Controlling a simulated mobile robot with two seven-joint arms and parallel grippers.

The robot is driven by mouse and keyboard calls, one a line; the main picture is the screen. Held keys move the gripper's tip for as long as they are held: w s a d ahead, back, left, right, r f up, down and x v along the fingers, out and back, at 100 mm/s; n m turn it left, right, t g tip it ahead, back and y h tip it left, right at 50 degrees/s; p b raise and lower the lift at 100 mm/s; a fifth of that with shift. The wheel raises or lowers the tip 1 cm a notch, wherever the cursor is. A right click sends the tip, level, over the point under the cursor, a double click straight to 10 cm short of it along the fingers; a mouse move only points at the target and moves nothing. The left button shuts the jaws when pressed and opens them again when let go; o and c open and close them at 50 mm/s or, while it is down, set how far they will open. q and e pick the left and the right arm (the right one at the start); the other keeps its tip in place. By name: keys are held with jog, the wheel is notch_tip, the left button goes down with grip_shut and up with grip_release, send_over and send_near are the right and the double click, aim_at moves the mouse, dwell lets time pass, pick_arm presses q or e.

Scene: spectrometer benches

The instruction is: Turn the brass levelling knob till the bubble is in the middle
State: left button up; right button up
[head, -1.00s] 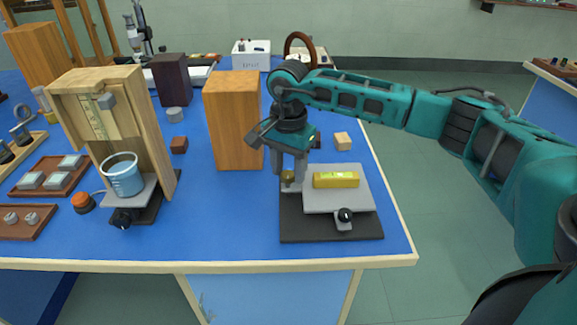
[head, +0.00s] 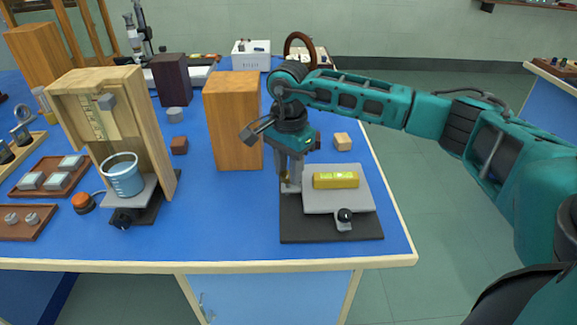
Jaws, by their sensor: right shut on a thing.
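My right gripper (head: 290,184) points down at the left side of the levelling stand and is shut on the brass levelling knob (head: 286,176), which is mostly hidden by the fingers. The yellow bubble level (head: 336,180) lies on the grey plate (head: 338,203) just right of the gripper. The bubble is too small to place surely. The plate sits over a dark base (head: 330,233), with a black knob (head: 345,215) at its front. My left gripper is not in view.
A tall wooden block (head: 233,122) stands left of my right gripper. A small wooden block (head: 342,141) lies behind the stand. A blue beaker (head: 123,177) stands farther left. Bare blue bench top lies between the beaker and the stand.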

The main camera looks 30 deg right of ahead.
jog(key=m, duration=0.4)
pick_arm(q)
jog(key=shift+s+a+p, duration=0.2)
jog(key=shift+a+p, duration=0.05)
jog(key=shift+p, duration=0.1)
pick_arm(e)
jog(key=shift+m, duration=1.3)
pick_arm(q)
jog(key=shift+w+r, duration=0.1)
pick_arm(e)
jog(key=o, duration=1)
jog(key=shift+s, duration=0.1)
jog(key=shift+o, duration=0.2)
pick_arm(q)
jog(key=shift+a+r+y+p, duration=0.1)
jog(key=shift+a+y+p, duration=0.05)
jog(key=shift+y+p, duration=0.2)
pick_arm(e)
notch_tip(320, 180, up, 13)
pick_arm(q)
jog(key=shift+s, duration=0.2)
